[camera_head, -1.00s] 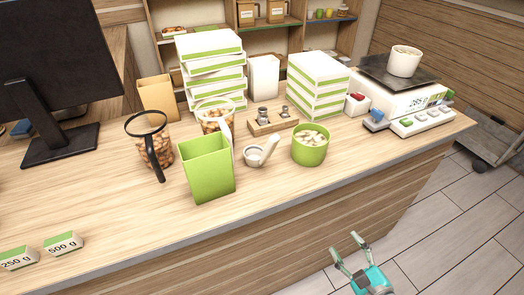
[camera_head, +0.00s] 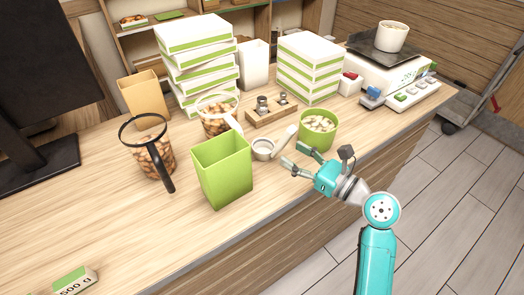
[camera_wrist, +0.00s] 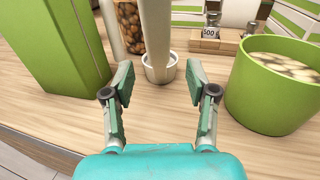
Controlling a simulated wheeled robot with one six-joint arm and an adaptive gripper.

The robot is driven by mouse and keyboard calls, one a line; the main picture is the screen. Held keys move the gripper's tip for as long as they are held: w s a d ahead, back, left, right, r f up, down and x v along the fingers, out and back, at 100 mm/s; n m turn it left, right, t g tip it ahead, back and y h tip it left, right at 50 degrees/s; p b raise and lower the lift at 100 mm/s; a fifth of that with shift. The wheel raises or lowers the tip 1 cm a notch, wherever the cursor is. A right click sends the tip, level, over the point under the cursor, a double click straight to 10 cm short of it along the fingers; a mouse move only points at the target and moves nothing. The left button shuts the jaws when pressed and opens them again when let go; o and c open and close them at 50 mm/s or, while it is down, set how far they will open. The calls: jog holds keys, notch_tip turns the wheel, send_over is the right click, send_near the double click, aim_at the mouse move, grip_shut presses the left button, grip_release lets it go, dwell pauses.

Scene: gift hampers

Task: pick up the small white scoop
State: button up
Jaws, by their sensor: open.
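The small white scoop (camera_head: 263,149) stands on the counter between the tall green box (camera_head: 222,168) and the green tub (camera_head: 318,130). Its handle slants up to the right in the head view. In the wrist view the scoop (camera_wrist: 160,70) is straight ahead, its handle rising out of the top of the picture. My gripper (camera_head: 291,156) is open and empty, just in front of the scoop and apart from it. In the wrist view my gripper's fingers (camera_wrist: 160,88) are spread to either side of the scoop's line, with the cup beyond their tips.
The tub of pale pieces (camera_wrist: 270,90) is close on the right, the green box (camera_wrist: 60,45) close on the left. Behind are a nut jar (camera_head: 217,120) with a white handle and a wooden weight block (camera_head: 271,115). Bare counter lies in front.

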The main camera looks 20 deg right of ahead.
aim_at(278, 144)
jog(key=shift+r+x, duration=0.2)
jog(key=shift+x, duration=2.7)
grip_shut()
